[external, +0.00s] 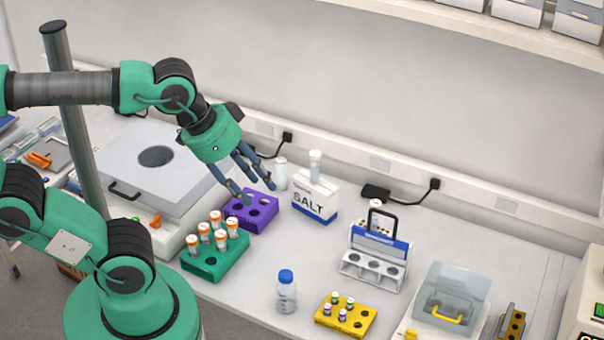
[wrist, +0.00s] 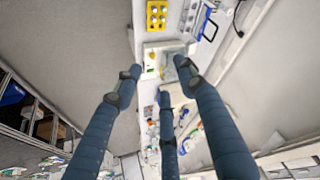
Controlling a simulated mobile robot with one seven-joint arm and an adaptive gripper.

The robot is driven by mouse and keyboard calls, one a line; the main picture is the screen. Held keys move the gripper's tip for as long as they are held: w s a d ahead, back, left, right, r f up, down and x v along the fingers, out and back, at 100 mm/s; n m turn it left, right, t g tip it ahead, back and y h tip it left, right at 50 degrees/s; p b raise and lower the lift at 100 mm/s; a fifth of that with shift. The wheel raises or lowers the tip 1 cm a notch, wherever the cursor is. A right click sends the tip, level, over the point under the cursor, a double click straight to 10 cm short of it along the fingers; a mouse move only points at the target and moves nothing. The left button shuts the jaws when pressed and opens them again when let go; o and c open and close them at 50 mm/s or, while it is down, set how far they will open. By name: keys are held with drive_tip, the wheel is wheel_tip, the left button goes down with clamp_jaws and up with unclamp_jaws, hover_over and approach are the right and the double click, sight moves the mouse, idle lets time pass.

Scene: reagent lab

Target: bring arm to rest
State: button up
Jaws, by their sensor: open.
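My gripper (external: 258,194) is open in the external view. Its dark blue fingers are spread and point down and to the right, above or in front of the purple rack (external: 262,223). The picture does not show whether a finger touches the rack. In the wrist view my gripper's fingers (wrist: 160,88) also stand apart, with nothing between them. My arm is green and grey. It reaches over the bench from the left and is bent at the wrist.
A green rack (external: 208,268) with several orange-capped vials stands near the purple rack. A SALT box (external: 313,203), blue-capped bottle (external: 286,293), white holder (external: 372,268), yellow rack (external: 358,322) and clear bin (external: 447,297) stand rightward. A shelf (external: 500,32) runs above.

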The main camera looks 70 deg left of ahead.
wheel_tip(320, 180, down, 16)
drive_tip(key=b, duration=1.6)
drive_tip(key=shift+f, duration=0.25)
